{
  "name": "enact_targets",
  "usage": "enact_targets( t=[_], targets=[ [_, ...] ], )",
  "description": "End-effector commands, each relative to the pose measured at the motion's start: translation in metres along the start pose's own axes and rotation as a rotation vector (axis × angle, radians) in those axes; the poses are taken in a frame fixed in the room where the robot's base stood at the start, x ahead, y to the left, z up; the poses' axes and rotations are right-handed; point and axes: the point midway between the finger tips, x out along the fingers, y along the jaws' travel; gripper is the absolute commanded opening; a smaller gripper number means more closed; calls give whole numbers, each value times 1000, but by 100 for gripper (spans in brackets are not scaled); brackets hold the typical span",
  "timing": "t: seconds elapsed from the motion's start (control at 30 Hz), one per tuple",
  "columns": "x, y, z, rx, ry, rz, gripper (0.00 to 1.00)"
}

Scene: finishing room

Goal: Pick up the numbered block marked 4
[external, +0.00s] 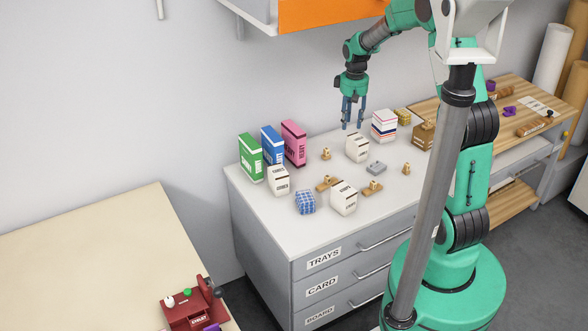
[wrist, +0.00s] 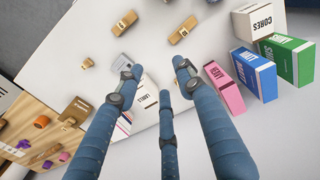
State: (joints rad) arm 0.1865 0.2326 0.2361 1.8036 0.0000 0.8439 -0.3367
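My gripper (external: 353,125) is open and empty, pointing down above the back of the white-topped drawer cabinet (external: 262,205). In the wrist view its blue fingers (wrist: 155,80) are spread apart, with a white labelled box (wrist: 144,92) partly hidden between them. I cannot read a 4 on any block. A small grey item (external: 376,168) lies in front of that white box (external: 357,148); it shows beside a fingertip in the wrist view (wrist: 121,64). A blue checked cube (external: 306,203) sits near the front left. A yellowish patterned cube (external: 404,117) sits at the back right.
Green (external: 250,157), blue (external: 271,146) and pink (external: 294,143) boxes stand upright at the back left. More white boxes (external: 343,198) and several wooden stamp-like pieces (external: 372,188) lie around. An orange-fronted shelf (external: 330,14) hangs above.

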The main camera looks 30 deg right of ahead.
Motion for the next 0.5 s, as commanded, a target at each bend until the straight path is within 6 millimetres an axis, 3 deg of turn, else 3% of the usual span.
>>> enact_targets(
  t=[0.5],
  targets=[
    [128, 32, -40, -140, -102, -46, 38]
  ],
)
